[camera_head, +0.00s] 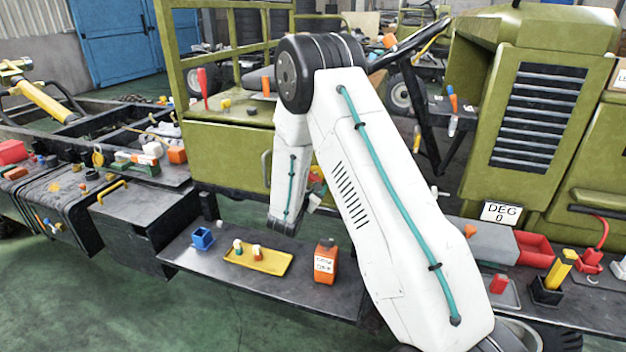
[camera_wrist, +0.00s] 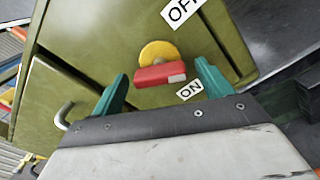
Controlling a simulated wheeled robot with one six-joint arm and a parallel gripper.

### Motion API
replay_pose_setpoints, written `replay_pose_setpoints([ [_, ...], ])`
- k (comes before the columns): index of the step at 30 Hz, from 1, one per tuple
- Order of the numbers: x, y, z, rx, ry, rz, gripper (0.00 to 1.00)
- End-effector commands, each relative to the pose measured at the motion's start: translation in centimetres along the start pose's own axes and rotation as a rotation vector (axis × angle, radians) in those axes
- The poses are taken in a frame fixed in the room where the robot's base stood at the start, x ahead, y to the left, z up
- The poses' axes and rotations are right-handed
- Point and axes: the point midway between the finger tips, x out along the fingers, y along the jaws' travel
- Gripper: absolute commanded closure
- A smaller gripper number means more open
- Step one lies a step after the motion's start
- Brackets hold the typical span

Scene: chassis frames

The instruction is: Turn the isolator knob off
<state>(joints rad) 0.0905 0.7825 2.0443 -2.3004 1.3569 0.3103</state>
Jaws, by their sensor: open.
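In the wrist view the isolator knob (camera_wrist: 160,73) has a red bar handle in front of a yellow disc (camera_wrist: 158,50) on an olive green panel. The bar lies nearly level, and its white-marked end points right, close to the ON label (camera_wrist: 189,90). The OFF label (camera_wrist: 181,11) is above and to the right. My gripper (camera_wrist: 163,76) is open, with one teal fingertip near each end of the bar. I cannot tell whether either finger touches it. In the head view my white arm covers most of this area, and I cannot make out the knob or fingers clearly.
A metal door handle (camera_wrist: 64,115) sticks out at left in the wrist view. In the head view, a dark shelf (camera_head: 200,262) below my arm holds a yellow tray (camera_head: 258,262), a blue cup (camera_head: 203,238) and an orange container (camera_head: 325,262). A black steering column stands right of my arm.

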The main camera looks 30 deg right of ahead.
Motion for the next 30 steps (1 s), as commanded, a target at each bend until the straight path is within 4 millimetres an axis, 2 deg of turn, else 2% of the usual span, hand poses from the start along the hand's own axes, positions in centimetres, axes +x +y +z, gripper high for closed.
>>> replay_pose_setpoints([
  [4,1.3,-0.1,0.0,0.000,0.000,-0.002,0.22],
  [13,1.6,0.0,0.0,0.000,0.000,0.000,0.22],
  [14,1.6,0.0,0.0,0.000,0.000,0.000,0.27],
  [18,1.6,0.0,0.0,0.000,0.000,0.000,0.66],
  [30,1.6,0.1,0.0,-0.061,0.000,0.000,0.66],
])
